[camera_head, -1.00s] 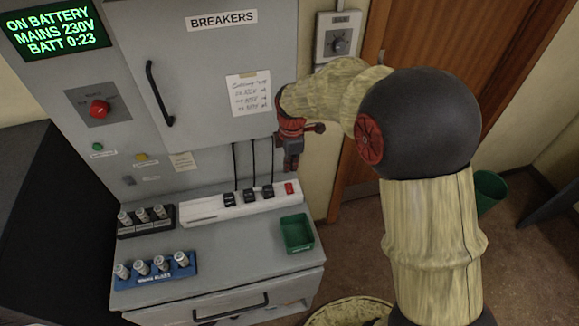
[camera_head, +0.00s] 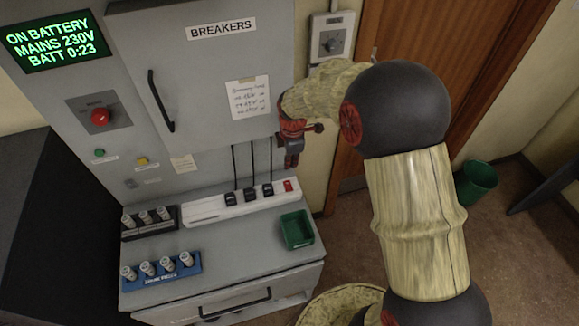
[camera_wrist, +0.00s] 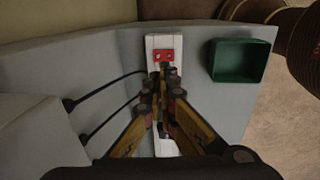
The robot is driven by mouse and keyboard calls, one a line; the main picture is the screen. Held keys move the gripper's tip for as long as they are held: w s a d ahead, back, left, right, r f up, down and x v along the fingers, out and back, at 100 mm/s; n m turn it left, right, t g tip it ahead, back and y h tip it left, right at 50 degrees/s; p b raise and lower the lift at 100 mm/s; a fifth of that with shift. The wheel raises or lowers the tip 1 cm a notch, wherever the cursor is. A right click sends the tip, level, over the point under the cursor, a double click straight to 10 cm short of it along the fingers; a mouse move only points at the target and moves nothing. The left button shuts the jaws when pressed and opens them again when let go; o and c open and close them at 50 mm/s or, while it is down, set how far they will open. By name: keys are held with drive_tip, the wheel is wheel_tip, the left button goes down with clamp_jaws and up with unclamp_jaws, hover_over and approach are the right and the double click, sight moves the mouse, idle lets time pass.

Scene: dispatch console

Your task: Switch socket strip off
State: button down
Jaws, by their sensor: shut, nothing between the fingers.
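The white socket strip (camera_head: 213,208) lies on the grey console ledge, with several black plugs and cords in it. Its red switch (camera_head: 288,186) sits at the right end; in the wrist view the red switch (camera_wrist: 164,55) shows just beyond my fingertips. My gripper (camera_head: 291,160) is shut and empty, pointing down above the strip's right end. In the wrist view my gripper (camera_wrist: 160,90) is over the strip and covers its middle part. The fingertips look apart from the switch. I cannot tell which way the switch is set.
A green tray (camera_head: 297,231) stands right of the strip. A dark fuse holder (camera_head: 150,228) and a blue fuse holder (camera_head: 160,272) stand at the left. The breaker cabinet (camera_head: 200,90) rises behind, and its display (camera_head: 55,38) reads ON BATTERY.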

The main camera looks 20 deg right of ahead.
sight(290, 187)
drive_tip(key=f, duration=0.4)
drive_tip(key=w+f, duration=0.1)
drive_tip(key=f, duration=0.7)
drive_tip(key=shift+w+f+p, duration=0.1)
drive_tip(key=shift+w+p, duration=0.15)
drive_tip(key=shift+p, duration=0.05)
drive_tip(key=shift+w+f+g, duration=0.15)
drive_tip(key=shift+f+g, duration=0.25)
drive_tip(key=shift+s, duration=0.25)
drive_tip(key=shift+s+r, duration=0.1)
drive_tip(key=shift+s, duration=0.55)
